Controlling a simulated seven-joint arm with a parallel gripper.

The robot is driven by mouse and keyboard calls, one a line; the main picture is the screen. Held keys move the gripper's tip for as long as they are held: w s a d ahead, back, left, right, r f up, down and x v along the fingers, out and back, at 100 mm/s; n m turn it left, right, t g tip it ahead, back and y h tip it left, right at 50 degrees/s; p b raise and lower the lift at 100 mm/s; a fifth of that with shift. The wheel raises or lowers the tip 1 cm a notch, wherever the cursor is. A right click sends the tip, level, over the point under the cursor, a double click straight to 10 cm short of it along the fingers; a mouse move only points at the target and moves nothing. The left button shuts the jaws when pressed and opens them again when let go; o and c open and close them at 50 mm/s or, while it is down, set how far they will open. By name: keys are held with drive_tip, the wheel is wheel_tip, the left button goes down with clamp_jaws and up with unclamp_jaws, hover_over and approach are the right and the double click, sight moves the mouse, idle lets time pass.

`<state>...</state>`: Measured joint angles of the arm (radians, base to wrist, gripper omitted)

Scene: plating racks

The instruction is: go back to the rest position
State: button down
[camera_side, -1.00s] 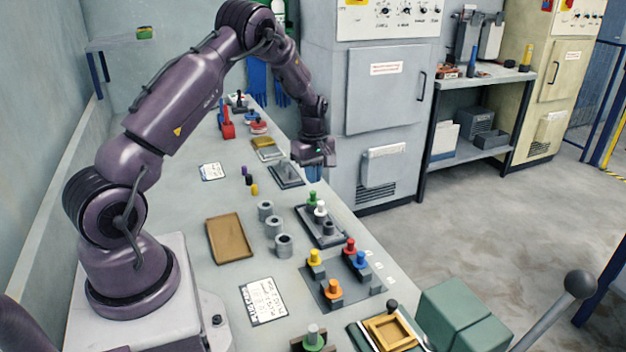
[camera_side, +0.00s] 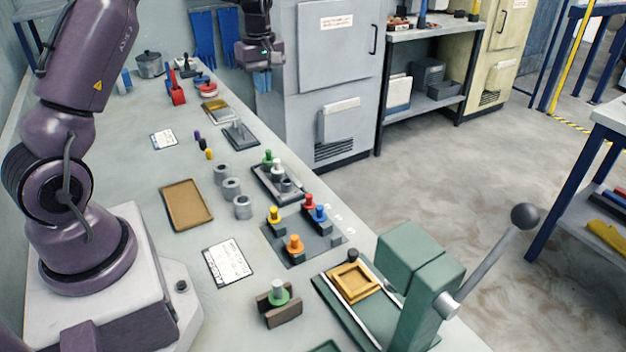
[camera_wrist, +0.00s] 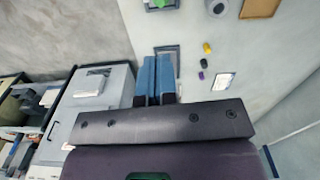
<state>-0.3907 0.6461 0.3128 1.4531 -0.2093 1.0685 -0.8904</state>
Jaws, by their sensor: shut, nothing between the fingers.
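My gripper (camera_side: 263,82) hangs in the air at the top of the side view, near the front of the grey cabinet and above the far part of the bench. Its blue fingers point down. In the wrist view the two blue fingers (camera_wrist: 155,80) lie side by side, shut, with nothing between them. The upper part of my arm runs out of the side view at the top. The rack with green, white and dark pegs (camera_side: 275,185) and the plate with yellow, red, blue and orange pegs (camera_side: 285,252) stand on the bench, well away from my gripper.
The grey cabinet (camera_side: 340,45) stands close beside my gripper. A dark grey fixture (camera_side: 240,136) lies on the bench below. A brown tray (camera_side: 187,204), grey rings (camera_side: 232,189) and a green press (camera_side: 418,275) with a long lever are nearer. Air around the fingers looks clear.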

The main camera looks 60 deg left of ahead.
drive_tip(key=s+d+r+m+t, duration=0.2)
drive_tip(key=s+d+r+m, duration=0.2)
drive_tip(key=d, duration=0.5)
drive_tip(key=s+d+r+m+t, duration=0.1)
drive_tip(key=s+d+r+m, duration=0.3)
drive_tip(key=s+d+m, duration=0.4)
drive_tip(key=s+d+r+m+t, duration=0.2)
drive_tip(key=s+d+r+m, duration=0.2)
drive_tip(key=d, duration=0.6)
drive_tip(key=s+m, duration=0.2)
drive_tip(key=s, duration=0.1)
drive_tip(key=shift+s+r+m+t, duration=0.25)
drive_tip(key=shift+r+m+t, duration=0.05)
drive_tip(key=shift+r+m, duration=0.1)
